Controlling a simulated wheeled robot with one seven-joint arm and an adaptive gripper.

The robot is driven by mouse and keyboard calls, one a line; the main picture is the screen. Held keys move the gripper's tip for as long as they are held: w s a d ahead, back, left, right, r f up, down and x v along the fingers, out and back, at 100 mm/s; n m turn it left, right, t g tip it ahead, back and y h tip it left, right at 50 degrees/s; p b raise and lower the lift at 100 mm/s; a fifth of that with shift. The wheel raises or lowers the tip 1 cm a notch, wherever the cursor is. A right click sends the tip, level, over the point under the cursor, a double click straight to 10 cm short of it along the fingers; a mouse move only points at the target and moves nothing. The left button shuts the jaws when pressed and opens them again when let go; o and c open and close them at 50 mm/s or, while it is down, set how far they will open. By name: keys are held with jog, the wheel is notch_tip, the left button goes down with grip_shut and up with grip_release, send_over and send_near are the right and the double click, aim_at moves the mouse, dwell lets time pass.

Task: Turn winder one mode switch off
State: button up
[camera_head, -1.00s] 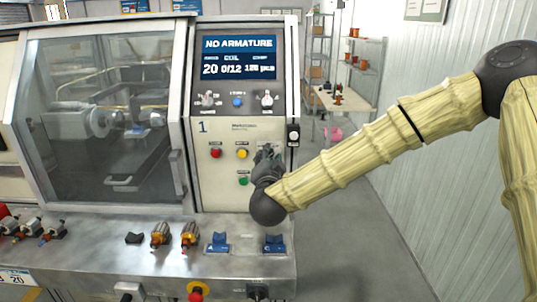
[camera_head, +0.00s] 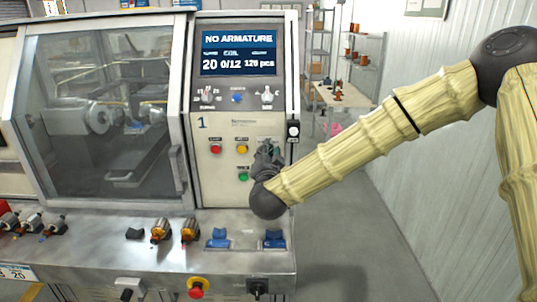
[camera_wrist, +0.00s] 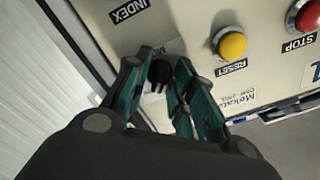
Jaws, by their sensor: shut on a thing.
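The winder one panel (camera_head: 240,195) faces me, with a "1" printed on it and a lit screen (camera_head: 238,52) reading "NO ARMATURE". My gripper (camera_head: 268,150) is at the panel's right side, level with and right of the yellow RESET button (camera_head: 242,149). In the wrist view my gripper (camera_wrist: 160,62) has its fingers closed around a small dark knob, the mode switch (camera_wrist: 158,76), in line with the RESET (camera_wrist: 229,43) and red STOP (camera_wrist: 305,15) buttons. The fingers hide most of the switch, so its setting cannot be read. In the head view my gripper hides it.
A green button (camera_head: 243,176) sits below RESET, close to my gripper. Two selector knobs and a blue button (camera_head: 237,98) are under the screen. Blue cradles (camera_head: 274,239) and motor armatures (camera_head: 160,230) stand on the ledge below. Open floor lies right of the machine.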

jog(key=shift+f+n+b, duration=0.1)
jog(key=shift+n+b, duration=0.55)
jog(key=shift+n, duration=3.25)
jog(key=o, duration=0.7)
jog(key=shift+s, duration=0.15)
jog(key=s, duration=1.1)
jog(key=shift+s, duration=0.4)
